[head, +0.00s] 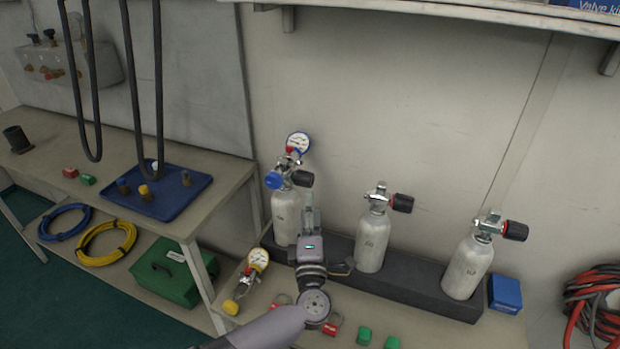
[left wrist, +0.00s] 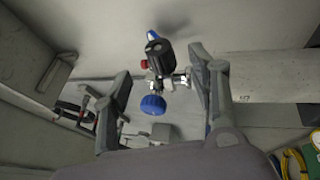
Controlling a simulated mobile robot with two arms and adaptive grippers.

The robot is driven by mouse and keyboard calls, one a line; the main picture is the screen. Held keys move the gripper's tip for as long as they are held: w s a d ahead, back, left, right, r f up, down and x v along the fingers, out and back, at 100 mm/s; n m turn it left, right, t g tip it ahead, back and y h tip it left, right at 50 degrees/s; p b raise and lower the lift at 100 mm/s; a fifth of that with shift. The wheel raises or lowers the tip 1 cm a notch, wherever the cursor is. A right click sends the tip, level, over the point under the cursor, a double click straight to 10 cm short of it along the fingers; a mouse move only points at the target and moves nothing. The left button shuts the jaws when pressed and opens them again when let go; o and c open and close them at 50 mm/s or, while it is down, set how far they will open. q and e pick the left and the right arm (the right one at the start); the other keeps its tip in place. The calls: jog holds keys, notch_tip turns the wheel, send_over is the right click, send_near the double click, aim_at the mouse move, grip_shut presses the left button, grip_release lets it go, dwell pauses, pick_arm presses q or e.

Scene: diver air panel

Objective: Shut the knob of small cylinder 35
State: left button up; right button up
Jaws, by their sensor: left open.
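Three small silver cylinders stand upright in a black rack: left (head: 285,215), middle (head: 372,242) and right (head: 467,267). Their number labels are too small to read, so I cannot tell which is 35. Each has a black knob pointing right. The left one's knob (head: 303,179) also shows in the left wrist view (left wrist: 159,53); its valve carries a regulator with a blue cap (head: 274,180) and a white gauge (head: 298,143). My left gripper (head: 309,208) is open and empty, just in front of the left cylinder, below its knob. My right gripper is out of view.
A second gauge assembly (head: 257,261) with a yellow cap lies at the bench's left. Red and green small pieces (head: 364,336) lie along the front. A blue box (head: 505,294) stands right of the rack. A shelf (head: 430,12) runs above.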

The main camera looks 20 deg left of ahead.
aim_at(309, 181)
pick_arm(q)
jog(key=x, duration=0.8)
jog(key=shift+w+a+r, duration=0.1)
jog(key=shift+w, duration=0.2)
jog(key=shift+c, duration=0.5)
